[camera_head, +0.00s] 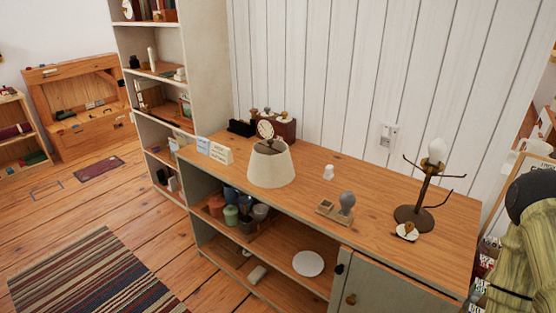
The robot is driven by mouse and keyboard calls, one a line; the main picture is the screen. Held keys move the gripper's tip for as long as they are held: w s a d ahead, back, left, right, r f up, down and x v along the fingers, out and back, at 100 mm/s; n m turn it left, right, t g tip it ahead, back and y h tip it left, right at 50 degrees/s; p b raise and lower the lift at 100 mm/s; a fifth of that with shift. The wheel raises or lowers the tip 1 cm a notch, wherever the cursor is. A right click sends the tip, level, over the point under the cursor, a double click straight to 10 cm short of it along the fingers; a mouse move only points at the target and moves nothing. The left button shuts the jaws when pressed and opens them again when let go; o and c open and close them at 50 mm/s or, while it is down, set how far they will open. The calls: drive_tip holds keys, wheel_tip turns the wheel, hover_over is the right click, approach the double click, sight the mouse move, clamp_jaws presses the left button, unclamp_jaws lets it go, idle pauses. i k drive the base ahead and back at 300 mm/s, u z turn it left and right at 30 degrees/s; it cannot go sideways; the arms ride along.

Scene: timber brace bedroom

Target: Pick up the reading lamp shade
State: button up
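A cream lamp shade (270,165) stands upright on the wooden top of a long cabinet (318,174), left of its middle. It is wider at the bottom, and a dark fitting shows in its open top. A brown lamp base (411,216) with a white bulb (437,150) and thin side arms stands apart from it, at the right end of the cabinet top. My gripper is not in view.
Small cards (221,153) stand left of the shade. A wooden box with knobs (279,127) and a small round clock (265,130) are behind it. A striped rug (95,275) lies on the floor.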

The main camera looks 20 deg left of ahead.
sight(270, 165)
drive_tip(key=u, duration=0.3)
drive_tip(key=i, duration=0.55)
drive_tip(key=u, duration=1.5)
